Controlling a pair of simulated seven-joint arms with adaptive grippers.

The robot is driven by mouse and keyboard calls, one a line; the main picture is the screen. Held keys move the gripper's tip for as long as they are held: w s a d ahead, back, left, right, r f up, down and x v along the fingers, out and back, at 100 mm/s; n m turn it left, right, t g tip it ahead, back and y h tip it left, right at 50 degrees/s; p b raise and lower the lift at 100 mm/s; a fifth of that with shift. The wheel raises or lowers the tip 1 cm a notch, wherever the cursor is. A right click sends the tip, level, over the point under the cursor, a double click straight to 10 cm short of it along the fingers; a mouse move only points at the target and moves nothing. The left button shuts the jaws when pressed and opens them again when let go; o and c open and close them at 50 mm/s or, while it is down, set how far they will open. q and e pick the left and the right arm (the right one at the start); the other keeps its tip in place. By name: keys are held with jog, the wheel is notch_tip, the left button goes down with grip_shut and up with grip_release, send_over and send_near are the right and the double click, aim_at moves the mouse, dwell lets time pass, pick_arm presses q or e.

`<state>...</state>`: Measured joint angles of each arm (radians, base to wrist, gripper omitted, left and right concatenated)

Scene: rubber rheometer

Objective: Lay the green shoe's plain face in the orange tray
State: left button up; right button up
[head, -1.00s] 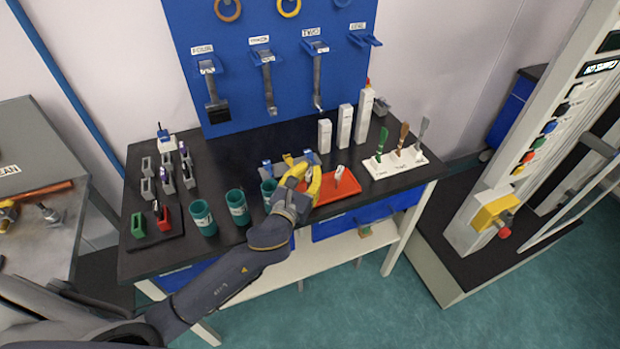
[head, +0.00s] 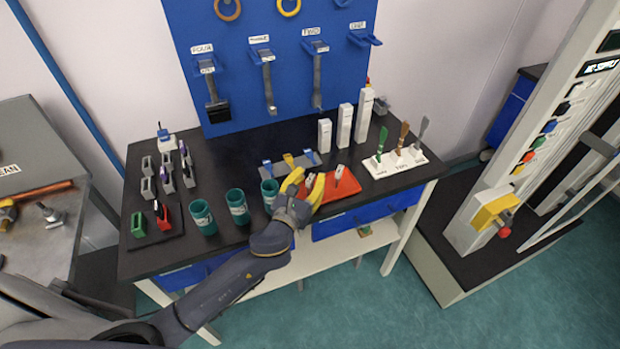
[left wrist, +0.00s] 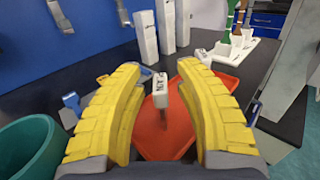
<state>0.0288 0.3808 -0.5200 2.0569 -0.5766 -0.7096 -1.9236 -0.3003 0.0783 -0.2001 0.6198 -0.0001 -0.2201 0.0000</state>
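The orange tray (head: 335,198) lies on the black bench top, right of centre. It looks red-orange, and it fills the space beyond and between my fingers in the left wrist view (left wrist: 152,142). A small upright piece with a white label (left wrist: 160,92) and a grey stem stands at the tray. A green block (head: 138,223), which I take for the green shoe, sits on a dark mat at the bench's left end, far from my gripper. My right gripper is out of view.
Green cups (head: 238,207) stand left of my left gripper. A red block (head: 163,216) is beside the green block, with several grey blocks behind. White posts (head: 345,125) and a white stand (head: 400,160) with coloured tools are behind and right of the tray.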

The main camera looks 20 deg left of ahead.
pick_arm(q)
jog(key=shift+r, duration=0.2)
jog(key=s+a, duration=0.1)
jog(key=s, duration=1.1)
jog(key=shift+a, duration=0.2)
jog(key=shift+w+d+f, duration=0.1)
